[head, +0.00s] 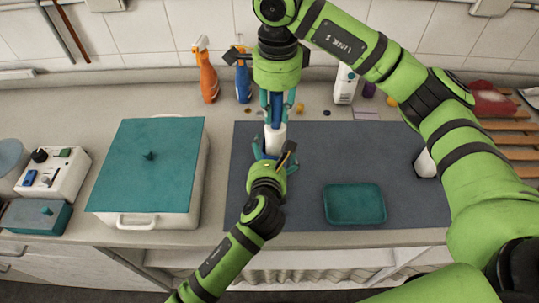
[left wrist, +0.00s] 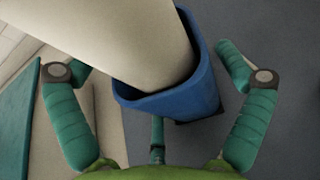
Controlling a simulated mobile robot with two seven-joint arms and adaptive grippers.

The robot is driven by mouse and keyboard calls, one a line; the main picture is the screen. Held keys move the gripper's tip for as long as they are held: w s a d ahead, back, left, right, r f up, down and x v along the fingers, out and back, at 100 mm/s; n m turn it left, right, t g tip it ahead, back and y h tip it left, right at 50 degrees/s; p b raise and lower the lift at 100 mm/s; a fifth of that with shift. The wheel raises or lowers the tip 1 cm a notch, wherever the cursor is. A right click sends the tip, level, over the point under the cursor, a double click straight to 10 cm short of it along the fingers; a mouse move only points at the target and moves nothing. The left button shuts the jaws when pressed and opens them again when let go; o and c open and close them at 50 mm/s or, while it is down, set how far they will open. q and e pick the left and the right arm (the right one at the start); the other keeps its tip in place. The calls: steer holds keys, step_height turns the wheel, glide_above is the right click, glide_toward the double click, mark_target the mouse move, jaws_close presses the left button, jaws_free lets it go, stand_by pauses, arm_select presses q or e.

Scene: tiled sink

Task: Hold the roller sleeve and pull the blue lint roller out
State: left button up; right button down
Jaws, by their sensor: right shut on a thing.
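The blue lint roller (head: 276,112) hangs upright near the back left of the dark mat, its white roll (head: 275,138) below the blue handle. My right gripper (head: 277,104) comes from above and is shut on the handle. The blue roller sleeve (head: 267,154) is at the roll's lower end, partly hidden by my left gripper (head: 270,153). In the left wrist view the sleeve (left wrist: 178,92) surrounds the end of the white roll (left wrist: 135,40). My left gripper's teal fingers stand spread on both sides of the sleeve, with visible gaps.
A lidded teal-topped box (head: 150,165) stands left of the mat (head: 310,205). A teal tray (head: 354,204) lies on the mat at right. An orange spray bottle (head: 208,77), a blue bottle (head: 243,80) and a white bottle (head: 345,85) stand behind. The mat's middle is clear.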

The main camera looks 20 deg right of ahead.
arm_select(q)
steer(key=shift+r, duration=0.1)
arm_select(e)
steer(key=shift+r, duration=0.1)
steer(key=shift+r+p, duration=1.8)
steer(key=shift+r, duration=1.3)
arm_select(q)
steer(key=w+r+v, duration=0.1)
steer(key=r+v, duration=0.1)
steer(key=v, duration=1.1)
steer(key=shift+r, duration=0.45)
steer(key=shift+s+d, duration=0.1)
steer(key=shift+s, duration=0.05)
arm_select(e)
steer(key=shift+f, duration=0.1)
